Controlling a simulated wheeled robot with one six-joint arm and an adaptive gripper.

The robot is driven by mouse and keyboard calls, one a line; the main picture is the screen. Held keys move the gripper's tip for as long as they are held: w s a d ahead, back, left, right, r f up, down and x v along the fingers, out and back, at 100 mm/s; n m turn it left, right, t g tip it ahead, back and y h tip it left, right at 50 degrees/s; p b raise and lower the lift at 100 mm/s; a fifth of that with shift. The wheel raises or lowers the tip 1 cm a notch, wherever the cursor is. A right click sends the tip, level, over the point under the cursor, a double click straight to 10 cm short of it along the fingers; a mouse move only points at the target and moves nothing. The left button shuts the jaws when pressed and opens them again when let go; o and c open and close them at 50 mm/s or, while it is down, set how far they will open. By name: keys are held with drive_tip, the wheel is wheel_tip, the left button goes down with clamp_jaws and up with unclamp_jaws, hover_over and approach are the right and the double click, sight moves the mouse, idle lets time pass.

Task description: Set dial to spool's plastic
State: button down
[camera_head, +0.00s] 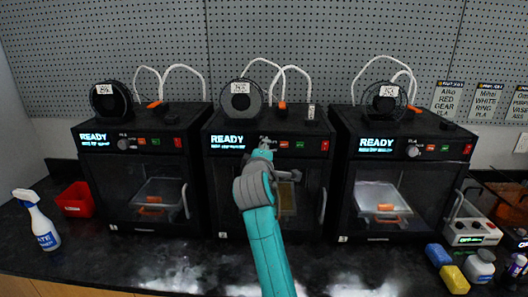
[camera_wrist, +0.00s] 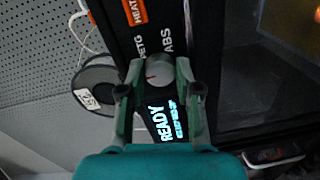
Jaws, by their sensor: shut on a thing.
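Three black 3D printers stand in a row, and my gripper (camera_head: 265,147) is at the front panel of the middle printer (camera_head: 305,125). In the wrist view my gripper (camera_wrist: 157,73) is shut on the grey dial (camera_wrist: 159,74), a finger on each side. A red mark shows on the dial's face. "PETG" and "ABS" are printed beside it; any further dial label is hidden. The dial is covered by my gripper in the head view. The middle printer's grey spool (camera_head: 241,101) has a white label, too small to read surely; the spool also shows in the wrist view (camera_wrist: 103,78).
The left printer (camera_head: 100,136) and right printer (camera_head: 340,125) have lit "READY" screens. A spray bottle (camera_head: 38,220) and red bin (camera_head: 76,200) are at left. Sponges (camera_head: 453,279) and a white jar (camera_head: 480,267) are at right. The counter front is mostly clear.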

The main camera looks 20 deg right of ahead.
drive_tip(key=shift+f, duration=0.1)
drive_tip(key=c, duration=1.1)
unclamp_jaws()
drive_tip(key=v, duration=1.2)
